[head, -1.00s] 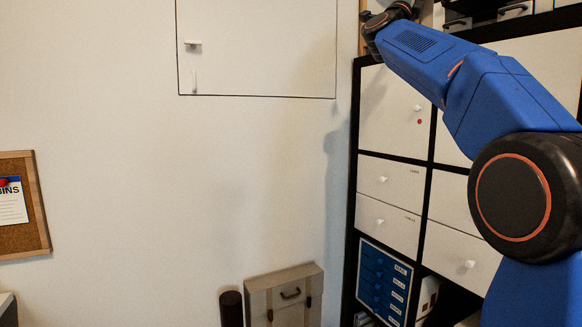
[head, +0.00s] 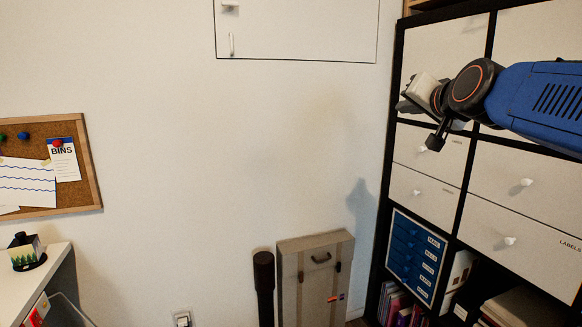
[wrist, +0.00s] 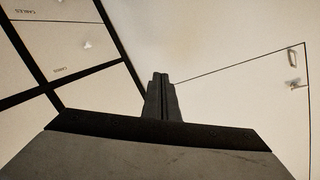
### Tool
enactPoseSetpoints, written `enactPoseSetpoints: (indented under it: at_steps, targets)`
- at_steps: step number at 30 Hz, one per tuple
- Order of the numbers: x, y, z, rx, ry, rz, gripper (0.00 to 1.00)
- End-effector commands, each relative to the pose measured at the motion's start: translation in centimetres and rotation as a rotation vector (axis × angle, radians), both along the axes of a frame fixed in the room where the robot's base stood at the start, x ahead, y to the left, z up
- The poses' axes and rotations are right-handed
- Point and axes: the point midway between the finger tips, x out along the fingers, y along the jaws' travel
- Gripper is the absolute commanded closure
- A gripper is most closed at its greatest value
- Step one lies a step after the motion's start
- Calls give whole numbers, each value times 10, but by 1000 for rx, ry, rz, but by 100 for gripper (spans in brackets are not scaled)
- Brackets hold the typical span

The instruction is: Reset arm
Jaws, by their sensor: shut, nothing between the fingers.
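My blue arm reaches in from the right edge of the head view. My gripper (head: 404,106) is at its left end, in front of the upper left part of the shelf unit. In the wrist view my gripper (wrist: 161,80) has its two dark fingers together, with nothing held. Beyond the fingers is the white wall with a white wall panel (wrist: 292,120). The arm hides part of the shelf's upper doors.
The black-framed shelf unit (head: 463,183) with white drawers and doors stands on the right. A blue drawer box (head: 416,257) sits in it. A beige case (head: 313,287) and a dark cylinder (head: 264,290) stand by the wall. A corkboard (head: 84,186) hangs left, above a white desk (head: 22,285).

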Motion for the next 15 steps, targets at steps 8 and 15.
enactPoseSetpoints:
  at_steps: [8,15]
  targets:
    - [-87,9,-150,-191,316,98,100]
    - [-175,5,-268,-337,578,183,100]
